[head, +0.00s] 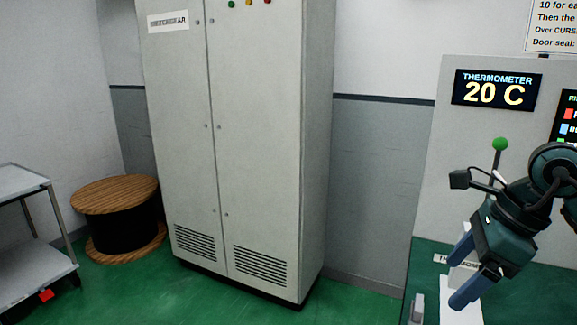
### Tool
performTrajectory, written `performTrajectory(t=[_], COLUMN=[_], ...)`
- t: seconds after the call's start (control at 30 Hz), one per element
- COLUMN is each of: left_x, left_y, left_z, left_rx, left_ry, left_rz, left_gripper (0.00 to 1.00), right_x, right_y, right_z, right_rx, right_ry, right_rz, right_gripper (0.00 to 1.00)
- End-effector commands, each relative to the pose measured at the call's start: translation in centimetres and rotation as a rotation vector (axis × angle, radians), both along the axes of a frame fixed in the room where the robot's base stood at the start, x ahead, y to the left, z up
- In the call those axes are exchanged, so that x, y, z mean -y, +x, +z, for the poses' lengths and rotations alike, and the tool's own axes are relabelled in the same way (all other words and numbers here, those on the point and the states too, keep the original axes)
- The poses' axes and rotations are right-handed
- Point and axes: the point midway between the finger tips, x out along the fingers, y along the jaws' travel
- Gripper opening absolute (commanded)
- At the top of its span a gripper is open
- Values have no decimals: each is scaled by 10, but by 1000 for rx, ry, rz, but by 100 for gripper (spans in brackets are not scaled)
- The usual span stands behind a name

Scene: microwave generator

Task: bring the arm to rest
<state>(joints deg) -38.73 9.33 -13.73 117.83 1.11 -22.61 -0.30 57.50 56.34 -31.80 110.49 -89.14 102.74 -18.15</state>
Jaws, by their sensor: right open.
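My right gripper (466,272) is at the right side of the head view, at the end of my dark green arm. My left gripper is not in view.
A thermometer display (497,90) reads 20 C on the panel. A green ball-topped rod (500,145) stands close to my right arm. A tall grey cabinet (240,140), a wooden cable spool (117,198) and a metal cart (28,181) stand left.

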Motion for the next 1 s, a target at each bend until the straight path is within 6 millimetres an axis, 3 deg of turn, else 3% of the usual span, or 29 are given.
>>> performTrajectory(t=[0.03, 0.13, 0.27, 0.4, 0.5, 0.63, 0.77, 0.87, 0.97, 1.0], left_x=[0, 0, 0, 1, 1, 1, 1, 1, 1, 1], left_y=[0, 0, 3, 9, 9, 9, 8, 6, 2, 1], left_z=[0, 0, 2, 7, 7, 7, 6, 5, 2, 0], left_rx=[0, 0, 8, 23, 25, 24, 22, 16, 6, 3], left_ry=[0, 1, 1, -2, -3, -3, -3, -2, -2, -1], left_rz=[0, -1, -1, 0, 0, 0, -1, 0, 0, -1], left_gripper=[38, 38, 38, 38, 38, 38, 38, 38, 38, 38], right_x=[-9, -64, -125, -176, -193, -183, -150, -116, -82, -70], right_y=[0, -5, -16, -29, -30, -16, 9, 26, 33, 31], right_z=[-4, -10, -2, 26, 54, 79, 76, 47, -2, -27], right_rx=[-2, -2, -30, -105, -188, -321, -470, -586, -701, -741], right_ry=[32, 265, 586, 999, 1317, 1704, 2032, 2227, 2353, 2379], right_rz=[12, 63, 79, 17, -96, -339, -683, -1018, -1412, -1585], right_gripper=[80, 80, 80, 80, 80, 80, 80, 80, 80, 80])
